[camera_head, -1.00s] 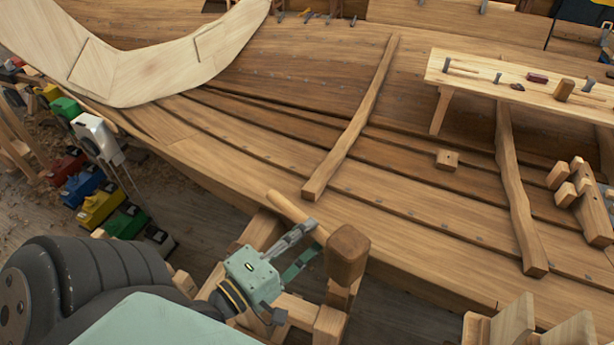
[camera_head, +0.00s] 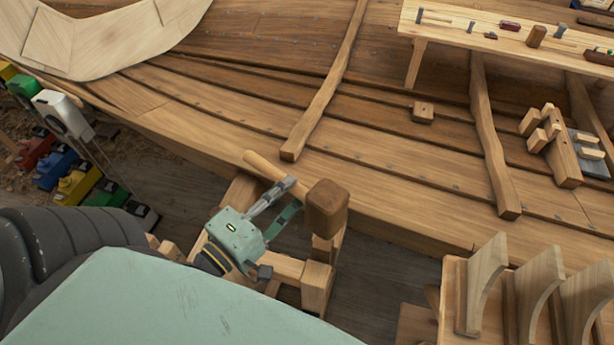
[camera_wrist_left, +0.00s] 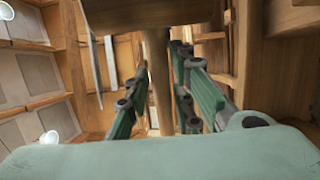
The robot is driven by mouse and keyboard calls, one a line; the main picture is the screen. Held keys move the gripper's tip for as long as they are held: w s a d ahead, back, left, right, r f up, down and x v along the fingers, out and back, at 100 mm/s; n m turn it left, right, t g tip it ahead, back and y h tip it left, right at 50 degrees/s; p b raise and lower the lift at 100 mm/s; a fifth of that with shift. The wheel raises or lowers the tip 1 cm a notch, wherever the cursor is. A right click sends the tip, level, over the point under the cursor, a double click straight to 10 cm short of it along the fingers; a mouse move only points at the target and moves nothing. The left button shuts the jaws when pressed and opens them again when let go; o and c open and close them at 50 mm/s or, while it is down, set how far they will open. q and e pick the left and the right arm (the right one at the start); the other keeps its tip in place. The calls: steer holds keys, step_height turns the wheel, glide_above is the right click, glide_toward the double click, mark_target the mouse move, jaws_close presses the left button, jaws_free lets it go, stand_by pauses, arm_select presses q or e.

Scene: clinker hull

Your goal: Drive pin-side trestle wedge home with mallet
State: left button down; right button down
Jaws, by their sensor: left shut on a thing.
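My left gripper (camera_head: 289,197) is shut on the handle of a wooden mallet (camera_head: 326,208). The mallet's dark block head is to the right of the fingers and its pale handle end sticks out to the upper left. In the left wrist view the mallet handle (camera_wrist_left: 159,75) stands between the fingers (camera_wrist_left: 162,95), with the head across the top. Below the mallet head is a wooden trestle (camera_head: 317,283) beside the hull. The mallet head overlaps its post, and I cannot tell whether they touch. I cannot make out the wedge. My right gripper is not in view.
The planked hull (camera_head: 400,195) fills the area behind the gripper. A bench with tools (camera_head: 480,38) stands at the upper right. Curved wooden pieces on a rack (camera_head: 484,285) are at the lower right. Colored machines (camera_head: 75,185) stand on the floor at left.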

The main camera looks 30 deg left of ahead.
arm_select(q)
steer(key=shift+r, duration=0.15)
step_height(320, 180, up, 4)
steer(key=p, duration=0.4)
steer(key=shift+r, duration=0.5)
steer(key=shift+f, duration=0.1)
stand_by(0.3)
steer(key=shift+w+d+f+n+y+b, duration=0.3)
steer(key=shift+d+f+b, duration=0.85)
steer(key=shift+f+b, duration=1.1)
steer(key=shift+w+d+f+n+y+b, duration=0.1)
steer(key=shift+w+d+f+y+b, duration=0.2)
steer(key=shift+d+f+b, duration=1.45)
steer(key=shift+w+d+f+n+y+b, duration=0.2)
steer(key=shift+d+f+y+b, duration=0.3)
steer(key=shift+f+b, duration=2.25)
